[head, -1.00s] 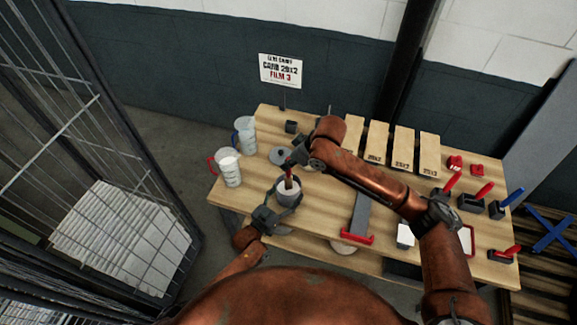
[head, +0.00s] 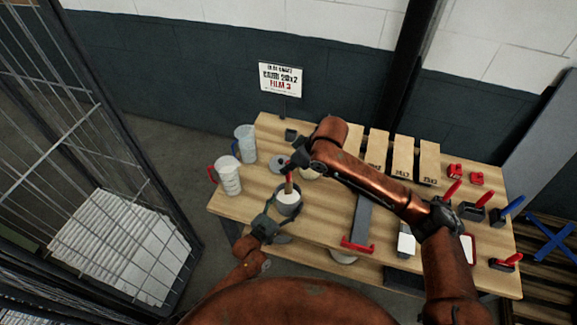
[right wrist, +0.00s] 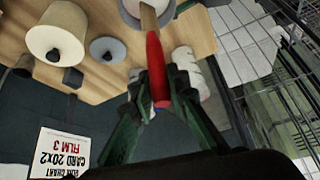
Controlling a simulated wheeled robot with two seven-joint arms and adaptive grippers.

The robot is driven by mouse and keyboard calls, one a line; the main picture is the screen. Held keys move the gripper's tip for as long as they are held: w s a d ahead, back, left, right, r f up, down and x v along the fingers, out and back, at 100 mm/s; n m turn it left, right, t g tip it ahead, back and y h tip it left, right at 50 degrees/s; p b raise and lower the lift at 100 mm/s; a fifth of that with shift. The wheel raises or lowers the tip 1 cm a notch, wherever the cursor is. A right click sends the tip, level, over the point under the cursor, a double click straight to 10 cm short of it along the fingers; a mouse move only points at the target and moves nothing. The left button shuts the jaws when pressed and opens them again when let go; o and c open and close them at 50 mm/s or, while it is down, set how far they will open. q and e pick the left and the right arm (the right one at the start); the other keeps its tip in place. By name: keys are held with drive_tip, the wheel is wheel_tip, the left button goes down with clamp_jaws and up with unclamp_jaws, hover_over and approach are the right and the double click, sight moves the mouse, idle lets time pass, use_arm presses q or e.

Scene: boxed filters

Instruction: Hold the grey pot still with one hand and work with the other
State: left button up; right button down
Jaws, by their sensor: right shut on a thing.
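The grey pot (head: 291,209) stands near the table's left front edge, with a pale white filling in it. My left gripper (head: 284,214) has its fingers on both sides of the pot. My right gripper (head: 288,169) is above the pot, shut on the red handle of a tool (head: 289,186). In the right wrist view the red handle (right wrist: 155,72) sits between the fingertips of that gripper (right wrist: 157,96), and its wooden shaft reaches into the pot (right wrist: 128,14). The tool's lower end is hidden in the pot.
Two clear jugs, one red-handled (head: 228,177) and one blue-handled (head: 246,143), stand left of the pot. A sign (head: 279,78) stands at the back.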

idle(0.3)
drive_tip(key=shift+r, duration=3)
use_arm(q)
drive_tip(key=o, duration=1.8)
drive_tip(key=v, duration=1.2)
